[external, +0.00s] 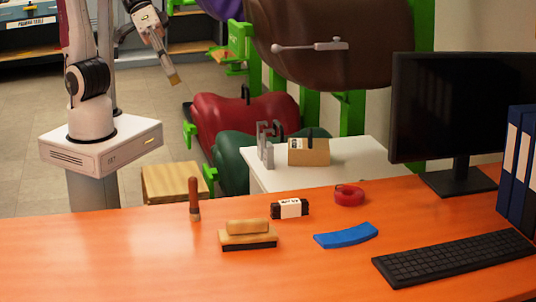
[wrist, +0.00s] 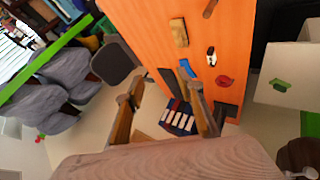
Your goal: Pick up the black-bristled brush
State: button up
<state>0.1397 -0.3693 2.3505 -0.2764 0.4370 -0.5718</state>
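The black-bristled brush (external: 248,229) lies on the orange desk (external: 130,260), a pale wooden block with a rounded grip on top and dark bristles underneath. In the wrist view it shows as a wooden block (wrist: 179,32) near the top. My gripper (external: 174,78) is raised well away from the desk, at the upper left of the external view. In the wrist view my gripper (wrist: 166,88) has its two fingers spread wide with nothing between them. It is far from the brush.
A brown-handled tool (external: 195,200) stands left of the brush. A black-and-white block (external: 290,208), red tape roll (external: 349,194), blue curved piece (external: 346,235) and keyboard (external: 455,260) lie to the right. A monitor (external: 460,110) and binders (external: 515,165) stand far right. The desk's left side is clear.

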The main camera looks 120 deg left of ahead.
jog(key=w+d+f+n+t, duration=0.1)
jog(key=w+d+n, duration=0.25)
jog(key=w, duration=0.35)
jog(key=w+d+f+n+t, duration=0.1)
jog(key=w+d+n, duration=0.2)
jog(key=w+n, duration=0.35)
jog(key=w+d+f+n+t+y, duration=0.2)
jog(key=w+d+f+n+y, duration=0.1)
jog(key=w+f+n, duration=0.7)
jog(key=n+t+y, duration=0.1)
jog(key=n+y, duration=0.7)
jog(key=n, duration=0.5)
send_over(225, 232)
jog(key=w+d, duration=0.2)
jog(key=w, duration=0.2)
notch_tip(225, 232, down, 17)
jog(key=s+f+n+y, duration=0.2)
jog(key=s, duration=0.1)
jog(key=s+f+n+y, duration=0.1)
jog(key=s+f, duration=0.1)
jog(key=shift+a, duration=0.2)
jog(key=shift+s+f+n+t, duration=0.2)
jog(key=shift+s+n+t, duration=0.1)
jog(key=shift+s, duration=0.15)
jog(key=shift+x, duration=1.15)
jog(key=shift+w, duration=0.15)
